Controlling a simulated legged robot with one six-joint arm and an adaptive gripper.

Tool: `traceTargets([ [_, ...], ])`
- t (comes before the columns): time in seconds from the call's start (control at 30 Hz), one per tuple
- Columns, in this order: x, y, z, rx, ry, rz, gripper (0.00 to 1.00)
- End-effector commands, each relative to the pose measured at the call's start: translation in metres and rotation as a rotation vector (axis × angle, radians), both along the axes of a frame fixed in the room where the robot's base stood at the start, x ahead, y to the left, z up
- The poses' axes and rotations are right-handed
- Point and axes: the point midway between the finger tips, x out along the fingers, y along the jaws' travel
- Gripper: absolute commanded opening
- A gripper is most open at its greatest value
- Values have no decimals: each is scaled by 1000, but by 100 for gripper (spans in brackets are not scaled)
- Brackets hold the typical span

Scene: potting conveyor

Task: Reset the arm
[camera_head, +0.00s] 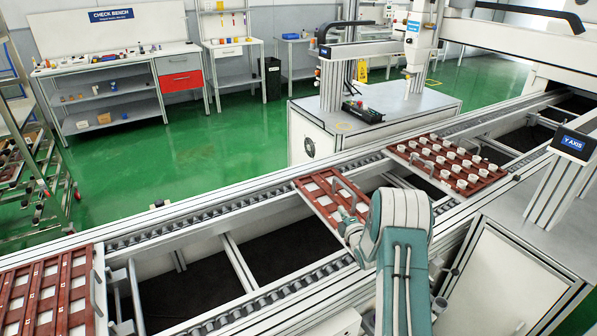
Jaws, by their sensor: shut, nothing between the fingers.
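My teal and white arm reaches over the conveyor from the bottom right of the picture. My gripper (345,212) is at the near right edge of a red-brown tray (313,196) with pale square parts. The fingers are small here and partly hidden by the arm. They look shut and empty. A grey curved handle (346,186) stands at that tray's right edge, close to my gripper; I cannot tell whether they touch.
A tray with several white cups (398,151) sits further along the conveyor (215,208). Another red tray (20,265) lies at the lower left. Gantry posts (558,190) and a cabinet (510,285) stand at the right. Dark gaps lie between the rails.

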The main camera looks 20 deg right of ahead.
Motion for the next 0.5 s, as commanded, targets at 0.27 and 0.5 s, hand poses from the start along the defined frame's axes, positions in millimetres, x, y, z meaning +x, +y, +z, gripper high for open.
traceTargets([
  [0.27,6,11,37,64,48,-20,0],
  [0.5,-2,44,111,252,178,-95,0],
])
